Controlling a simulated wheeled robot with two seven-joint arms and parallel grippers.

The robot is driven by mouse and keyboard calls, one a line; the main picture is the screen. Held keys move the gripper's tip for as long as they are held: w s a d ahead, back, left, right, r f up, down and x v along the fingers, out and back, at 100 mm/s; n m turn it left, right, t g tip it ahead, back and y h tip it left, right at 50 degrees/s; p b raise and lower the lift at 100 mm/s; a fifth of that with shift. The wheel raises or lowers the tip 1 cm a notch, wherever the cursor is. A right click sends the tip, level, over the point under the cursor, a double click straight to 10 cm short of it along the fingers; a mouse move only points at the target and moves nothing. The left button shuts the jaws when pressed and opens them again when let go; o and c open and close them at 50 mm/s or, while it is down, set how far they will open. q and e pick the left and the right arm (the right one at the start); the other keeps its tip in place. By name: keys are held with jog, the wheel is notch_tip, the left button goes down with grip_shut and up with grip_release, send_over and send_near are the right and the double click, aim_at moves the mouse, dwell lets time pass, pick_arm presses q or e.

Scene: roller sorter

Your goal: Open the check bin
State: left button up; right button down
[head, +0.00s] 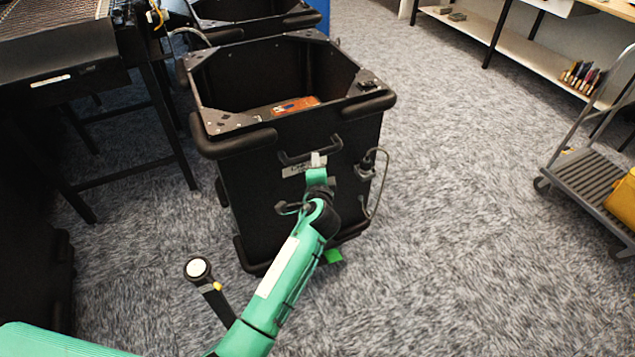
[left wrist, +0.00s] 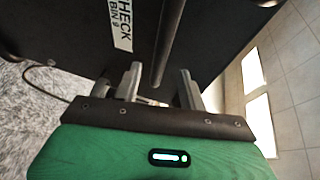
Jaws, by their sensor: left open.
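The check bin (head: 245,190) is a tall black bin with an open top and rounded black bumpers. A white label reading "CHECK BIN 9" (left wrist: 122,22) is on its front. A dark bar handle (head: 296,157) is on the front near the rim. My left gripper (head: 318,160) is at the bin's front, by this handle and the label. In the left wrist view its two fingers (left wrist: 160,85) are apart, and a dark bar (left wrist: 168,40) runs down between them. I cannot tell whether they touch it. My right gripper is not in view.
An orange-brown item (head: 296,105) lies inside the bin. Another black bin (head: 250,20) stands behind it. A black-legged roller table (head: 60,60) is at the left. A grey cart (head: 590,180) with a yellow box is at the right. Carpet between bin and cart is clear.

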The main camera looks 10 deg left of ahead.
pick_arm(q)
jog(key=v, duration=0.7)
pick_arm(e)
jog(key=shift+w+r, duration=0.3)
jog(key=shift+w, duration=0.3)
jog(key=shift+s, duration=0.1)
